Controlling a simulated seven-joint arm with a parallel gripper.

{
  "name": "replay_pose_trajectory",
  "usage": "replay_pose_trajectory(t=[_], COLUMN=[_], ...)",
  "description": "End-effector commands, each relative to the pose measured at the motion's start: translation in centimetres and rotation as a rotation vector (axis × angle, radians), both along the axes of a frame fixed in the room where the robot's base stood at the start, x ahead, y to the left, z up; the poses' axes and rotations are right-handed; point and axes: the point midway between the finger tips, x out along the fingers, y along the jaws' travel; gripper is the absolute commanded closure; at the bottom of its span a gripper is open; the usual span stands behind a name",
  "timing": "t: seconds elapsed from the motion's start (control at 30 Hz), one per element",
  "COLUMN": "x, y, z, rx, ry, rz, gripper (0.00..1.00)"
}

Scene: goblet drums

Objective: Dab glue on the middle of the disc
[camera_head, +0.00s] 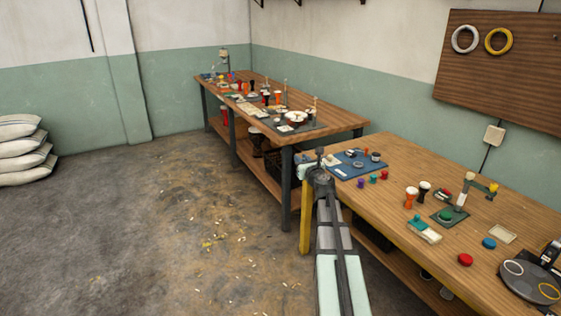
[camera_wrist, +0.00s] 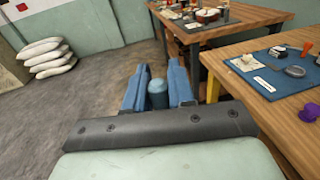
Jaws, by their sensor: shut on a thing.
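My gripper (camera_wrist: 157,88) is shut on a blue-grey cylinder (camera_wrist: 157,94) with a rounded top, standing between the two blue fingers. In the head view my gripper (camera_head: 321,170) is over the left edge of the near bench, left of a blue mat (camera_head: 349,157). On that mat the wrist view shows a flat grey round piece (camera_wrist: 295,71) and a dark round pot (camera_wrist: 277,53). I cannot tell which round piece is the disc, and I see no glue on any of them.
The near bench (camera_head: 390,215) holds small drums, coloured lids and a green stand. A far bench (camera_head: 340,122) carries a dark mat with a white round piece (camera_head: 297,116). White sacks (camera_head: 22,150) lie by the wall.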

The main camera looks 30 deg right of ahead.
Motion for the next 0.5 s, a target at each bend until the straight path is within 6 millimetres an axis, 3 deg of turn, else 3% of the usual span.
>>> replay_pose_trajectory(t=[0.03,0.27,0.5], x=[-0.4,-3.2,-7.2], y=[-2.2,-10.2,-18.5], z=[-0.3,-1.4,-2.5], rx=[0.002,-0.001,-0.004], ry=[0.000,-0.008,-0.015], rz=[-0.013,-0.057,-0.106], gripper=[1.00,1.00,1.00])
